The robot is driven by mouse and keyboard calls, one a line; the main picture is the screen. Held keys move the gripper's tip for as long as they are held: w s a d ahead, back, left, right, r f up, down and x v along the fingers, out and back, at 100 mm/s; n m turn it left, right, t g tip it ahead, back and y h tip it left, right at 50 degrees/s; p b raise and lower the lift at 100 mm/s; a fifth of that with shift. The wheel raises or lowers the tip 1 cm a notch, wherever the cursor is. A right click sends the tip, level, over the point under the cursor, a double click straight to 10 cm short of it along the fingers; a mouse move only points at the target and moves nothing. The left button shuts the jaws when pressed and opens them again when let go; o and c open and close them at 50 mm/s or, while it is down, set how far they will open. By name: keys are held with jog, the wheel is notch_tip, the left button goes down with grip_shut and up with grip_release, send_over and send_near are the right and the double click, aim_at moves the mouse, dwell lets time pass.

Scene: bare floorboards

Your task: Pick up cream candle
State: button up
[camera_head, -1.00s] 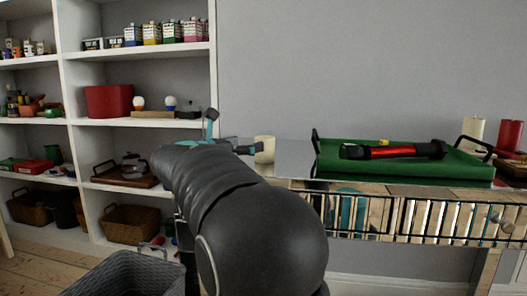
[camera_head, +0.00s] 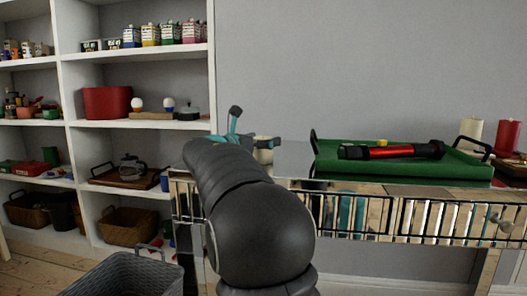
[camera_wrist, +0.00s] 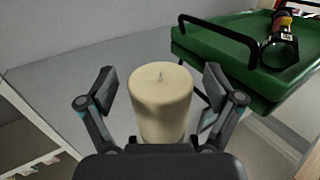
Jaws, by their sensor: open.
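The cream candle (camera_wrist: 161,108) stands upright on the mirrored table. In the wrist view it is between the two open fingers of my gripper (camera_wrist: 160,92), with a gap on each side. In the head view the candle (camera_head: 263,150) shows only in part, behind my gripper (camera_head: 250,141) and arm at the left end of the table. A second cream candle (camera_head: 470,133) stands at the right, behind the green tray.
A green tray (camera_head: 330,168) with black handles holds a red and black flashlight (camera_head: 392,151), right of the near candle. Red candles (camera_head: 507,137) stand at the far right. White shelves (camera_head: 140,123) and a grey basket (camera_head: 122,275) are on the left.

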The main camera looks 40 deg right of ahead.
jog(key=c, duration=1.4)
jog(key=shift+r, duration=0.1)
